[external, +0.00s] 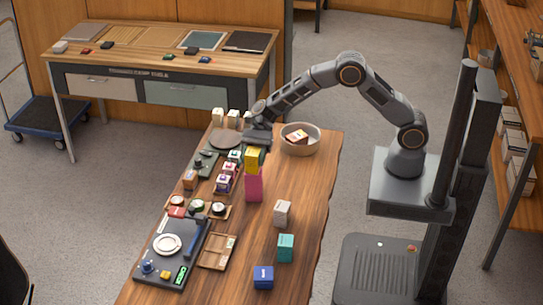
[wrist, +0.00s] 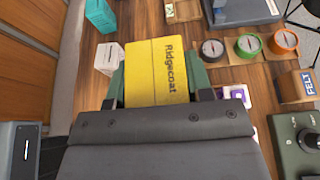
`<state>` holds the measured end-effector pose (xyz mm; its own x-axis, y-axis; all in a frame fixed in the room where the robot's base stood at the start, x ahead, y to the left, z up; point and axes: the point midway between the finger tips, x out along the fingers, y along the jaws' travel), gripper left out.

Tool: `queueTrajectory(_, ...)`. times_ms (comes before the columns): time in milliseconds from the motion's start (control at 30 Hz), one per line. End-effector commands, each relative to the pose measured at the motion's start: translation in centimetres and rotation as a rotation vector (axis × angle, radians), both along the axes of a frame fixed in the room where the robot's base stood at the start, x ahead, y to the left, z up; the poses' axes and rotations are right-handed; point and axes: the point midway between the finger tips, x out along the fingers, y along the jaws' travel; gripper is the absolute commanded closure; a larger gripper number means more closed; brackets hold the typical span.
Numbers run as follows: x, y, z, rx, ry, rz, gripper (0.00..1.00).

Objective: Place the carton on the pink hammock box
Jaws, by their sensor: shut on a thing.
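The yellow carton (external: 253,162), marked "Ridgecoat" in the wrist view (wrist: 157,72), is between the fingers of my gripper (external: 256,143). My gripper also shows in the wrist view (wrist: 160,88), with a finger on each side of the carton, shut on it. The pink hammock box (external: 254,189) stands upright on the wooden table, directly below the carton. The carton's lower edge meets the top of the pink box in the external view; I cannot tell whether it rests there. The pink box is hidden in the wrist view.
A white box (external: 282,213), a teal box (external: 285,248) and a blue box (external: 263,277) stand toward the table's front. A round bowl (external: 300,139) with a small box in it is behind. Several small boxes and tins crowd the left side.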

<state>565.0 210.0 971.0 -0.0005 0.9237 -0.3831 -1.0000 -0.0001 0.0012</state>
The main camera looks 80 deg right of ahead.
Motion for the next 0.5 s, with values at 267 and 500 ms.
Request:
queueTrajectory(267, 0.01, -0.01, -0.09, 0.001, -0.001, -0.001, 0.8)
queueTrajectory(500, 0.0, -0.01, -0.29, 0.0, 0.0, 0.0, 0.39)
